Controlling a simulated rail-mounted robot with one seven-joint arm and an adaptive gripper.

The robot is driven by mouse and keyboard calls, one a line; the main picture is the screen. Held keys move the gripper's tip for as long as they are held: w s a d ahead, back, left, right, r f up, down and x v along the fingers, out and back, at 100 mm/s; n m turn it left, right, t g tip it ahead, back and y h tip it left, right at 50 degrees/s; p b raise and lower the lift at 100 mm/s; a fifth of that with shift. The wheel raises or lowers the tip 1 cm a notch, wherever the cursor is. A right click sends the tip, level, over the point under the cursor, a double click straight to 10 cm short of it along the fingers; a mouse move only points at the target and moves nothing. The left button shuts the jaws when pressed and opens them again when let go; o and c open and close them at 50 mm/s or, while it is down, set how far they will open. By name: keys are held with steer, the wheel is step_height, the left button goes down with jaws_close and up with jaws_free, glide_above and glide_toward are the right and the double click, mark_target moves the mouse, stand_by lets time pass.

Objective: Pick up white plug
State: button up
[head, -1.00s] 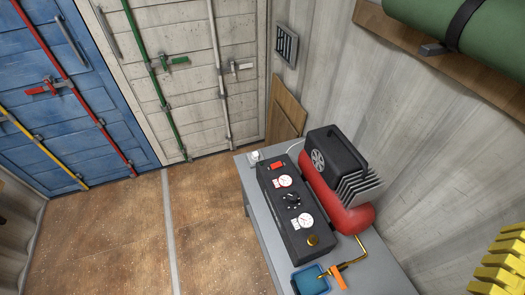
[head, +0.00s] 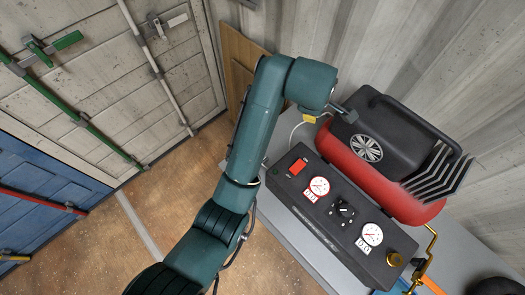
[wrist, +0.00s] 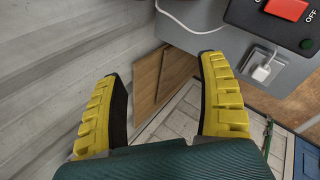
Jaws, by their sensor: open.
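In the wrist view the white plug (wrist: 262,72) sits at a small socket near the corner of the grey table, with a white cord (wrist: 188,27) running from it. My gripper (wrist: 163,67) is open, its yellow ridged fingers wide apart with nothing between them. The plug lies to the right of the right finger, outside the gap. In the head view my arm hides the plug, and only a bit of yellow of my gripper (head: 309,119) shows beyond the arm's end, by the compressor.
The black control panel (head: 335,212) with red switch and gauges and the red compressor (head: 385,180) fill much of the table (head: 285,228). A wooden board (head: 238,62) leans on the wall behind. The corrugated wall borders the table's far side.

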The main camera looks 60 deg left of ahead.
steer(key=s+a+f+n+g+h+b, duration=0.2)
steer(key=s+a+f+n+g+b, duration=0.15)
steer(key=s+f+n, duration=0.35)
steer(key=s+a+f+n+g+h+b, duration=0.2)
steer(key=s+a+f+n, duration=0.35)
steer(key=s+f, duration=0.35)
steer(key=f, duration=0.3)
steer(key=f+b, duration=0.1)
steer(key=f, duration=0.6)
steer(key=shift+w+f, duration=0.25)
steer(key=shift+f, duration=0.15)
step_height(320, 180, down, 6)
steer(key=shift+a+b, duration=0.1)
steer(key=shift+b, duration=0.95)
jaws_close()
